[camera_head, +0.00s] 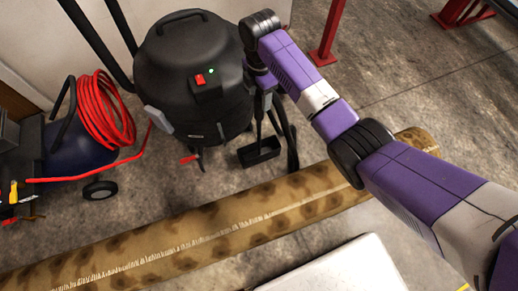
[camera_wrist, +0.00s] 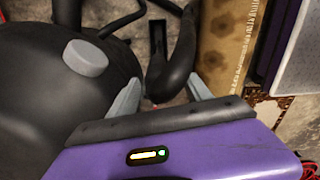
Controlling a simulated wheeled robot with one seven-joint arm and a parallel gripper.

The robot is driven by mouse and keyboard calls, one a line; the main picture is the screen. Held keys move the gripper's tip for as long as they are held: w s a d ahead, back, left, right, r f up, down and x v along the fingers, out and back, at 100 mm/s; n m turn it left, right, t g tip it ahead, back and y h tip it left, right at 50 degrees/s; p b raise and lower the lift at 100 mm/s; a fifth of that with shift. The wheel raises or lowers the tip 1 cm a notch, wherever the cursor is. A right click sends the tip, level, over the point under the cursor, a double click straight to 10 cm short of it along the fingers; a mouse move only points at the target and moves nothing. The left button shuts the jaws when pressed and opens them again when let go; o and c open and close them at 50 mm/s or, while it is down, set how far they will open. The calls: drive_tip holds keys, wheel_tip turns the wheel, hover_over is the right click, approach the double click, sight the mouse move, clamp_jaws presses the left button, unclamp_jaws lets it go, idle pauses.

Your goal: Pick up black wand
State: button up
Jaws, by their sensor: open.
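A black curved tube, which looks like the wand (camera_wrist: 172,78), runs between and just beyond my fingertips in the wrist view. In the head view its lower part (camera_head: 291,148) comes down to the floor beside the vacuum, and its upper part is hidden behind my arm. I cannot tell where wand and hose meet. My gripper (camera_wrist: 164,80) is open, one grey finger to each side of the tube, with no clear contact. In the head view my arm's end hangs at the right side of the black vacuum (camera_head: 195,80), its fingers unclear.
A black open-topped box or nozzle (camera_head: 259,152) stands on the floor below my gripper. A rolled patterned rug (camera_head: 190,232) lies across the front. A blue compressor (camera_head: 75,145) with coiled red hose (camera_head: 105,110) stands at left.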

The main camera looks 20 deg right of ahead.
sight(260, 107)
drive_tip(key=f+b, duration=0.1)
drive_tip(key=f, duration=0.2)
drive_tip(key=f+b, duration=0.2)
drive_tip(key=f, duration=0.2)
drive_tip(key=shift+w+d+f+b, duration=0.1)
drive_tip(key=shift+w+f+b, duration=0.1)
drive_tip(key=shift+b, duration=0.1)
drive_tip(key=shift+r, duration=0.2)
clamp_jaws()
